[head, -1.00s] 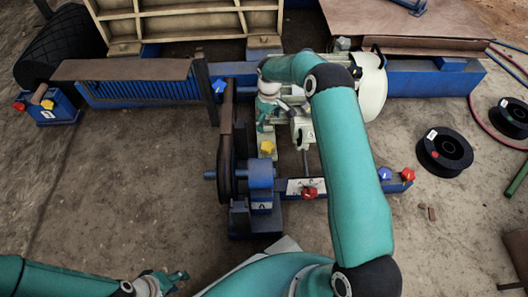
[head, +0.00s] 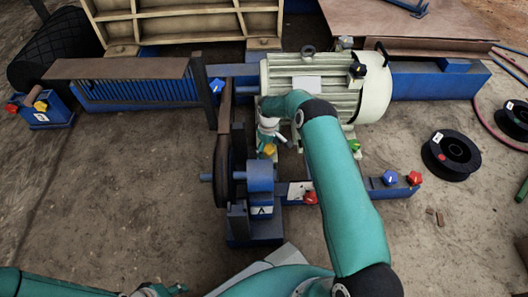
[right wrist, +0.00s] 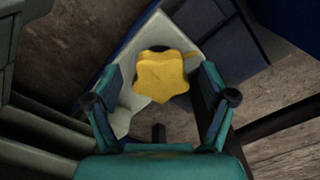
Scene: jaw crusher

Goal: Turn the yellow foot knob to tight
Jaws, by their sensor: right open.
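The yellow foot knob (head: 270,150) is on the pale foot at the left of the motor (head: 310,100). In the right wrist view it is a star-shaped yellow knob (right wrist: 162,76) between the two fingers. My right gripper (head: 266,140) points down over the knob. Its fingers (right wrist: 160,88) are open, one on each side of the knob, and show no clear contact. The forearm and wrist hide part of the foot area in the head view. My left gripper (head: 165,290) is at the bottom edge, partly cut off; its jaws are too small to read.
A belt wheel and blue bracket (head: 260,180) stand just left of the knob. A red knob (head: 311,197), a blue knob (head: 390,177) and another red knob (head: 414,178) sit along the blue rail. A green knob (head: 355,146) is right of my forearm. Black spools lie at right.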

